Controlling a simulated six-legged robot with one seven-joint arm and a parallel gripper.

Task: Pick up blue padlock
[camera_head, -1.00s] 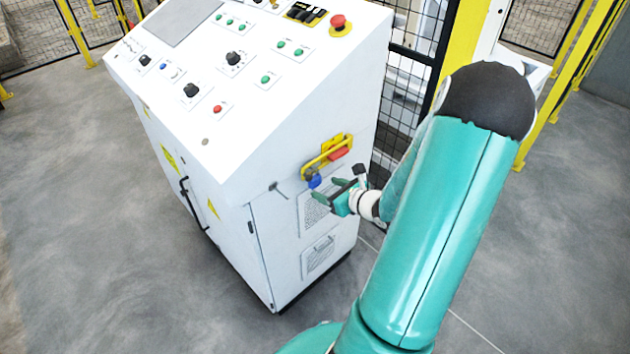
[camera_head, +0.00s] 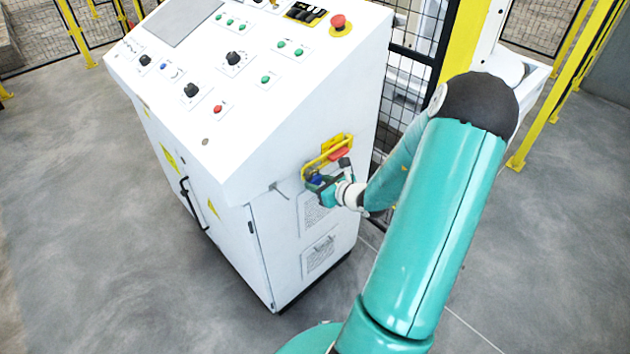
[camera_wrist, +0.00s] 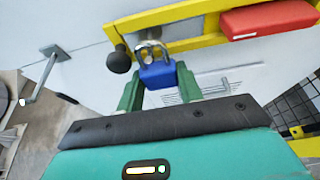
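The blue padlock (camera_wrist: 158,74) has a silver shackle and hangs by the yellow bracket (camera_wrist: 190,37) on the side of the white console. In the head view the padlock (camera_head: 316,179) is a small blue patch beside my gripper. My gripper (camera_wrist: 158,85) has its two green fingers on either side of the padlock body. The fingers look apart, with a small gap at the left finger; the right finger is very close to the body or touching it. In the head view the gripper (camera_head: 322,186) partly covers the padlock.
A red block (camera_wrist: 268,20) is on the yellow bracket to the right. A black knob (camera_wrist: 119,60) sits just left of the padlock. A metal handle (camera_wrist: 42,75) sticks out further left. The white console (camera_head: 260,130) stands close in front; grey floor lies around it.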

